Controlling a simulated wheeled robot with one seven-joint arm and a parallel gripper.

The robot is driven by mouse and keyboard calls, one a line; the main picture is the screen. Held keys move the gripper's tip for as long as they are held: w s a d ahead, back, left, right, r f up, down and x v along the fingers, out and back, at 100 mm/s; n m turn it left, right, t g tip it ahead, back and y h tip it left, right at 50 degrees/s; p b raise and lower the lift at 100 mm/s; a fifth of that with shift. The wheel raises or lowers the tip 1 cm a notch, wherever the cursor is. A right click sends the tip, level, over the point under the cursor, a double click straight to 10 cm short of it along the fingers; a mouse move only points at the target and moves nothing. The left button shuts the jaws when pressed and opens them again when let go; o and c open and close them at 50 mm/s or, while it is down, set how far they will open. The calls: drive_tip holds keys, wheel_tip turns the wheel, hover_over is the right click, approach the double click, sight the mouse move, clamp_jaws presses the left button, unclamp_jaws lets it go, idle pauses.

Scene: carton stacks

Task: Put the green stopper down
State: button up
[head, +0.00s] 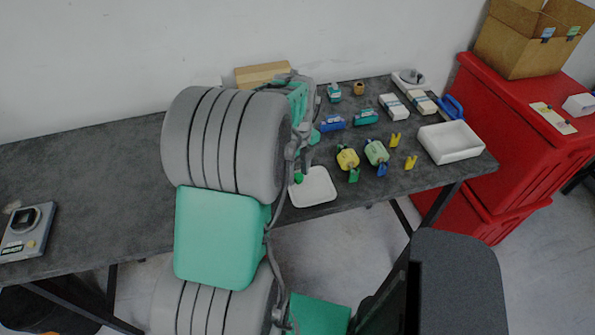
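A small green stopper (298,178) shows at the lower end of my gripper (299,172), at the left edge of a white square tray (318,191). My gripper points down and appears shut on the stopper, though the fingers are small and partly hidden by my arm. I cannot tell whether the stopper touches the tray.
A white open box (450,142) is at the right. Blue and green items (332,123) lie behind. The table's left (105,180) is mostly clear.

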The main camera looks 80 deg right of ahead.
sight(298, 175)
drive_tip(key=shift+o, duration=0.2)
wheel_tip(298, 175, up, 12)
drive_tip(key=b, duration=0.1)
drive_tip(key=w+a+n+t+h, duration=0.1)
drive_tip(key=w+a+n, duration=0.6)
drive_tip(key=w+n, duration=0.3)
drive_tip(key=w+a+n, duration=0.8)
drive_tip(key=w, duration=0.3)
drive_tip(key=w+a+f+n+t, duration=0.1)
drive_tip(key=w+a+n, duration=0.1)
drive_tip(key=a+n, duration=1)
drive_tip(key=w+a+f+n+t+y, duration=0.1)
drive_tip(key=w+a+n, duration=0.1)
drive_tip(key=a+n, duration=1)
drive_tip(key=shift+w+a+n+t, duration=0.25)
drive_tip(key=shift+a+n+t, duration=0.15)
drive_tip(key=shift+a, duration=0.85)
drive_tip(key=shift+d+f, duration=0.1)
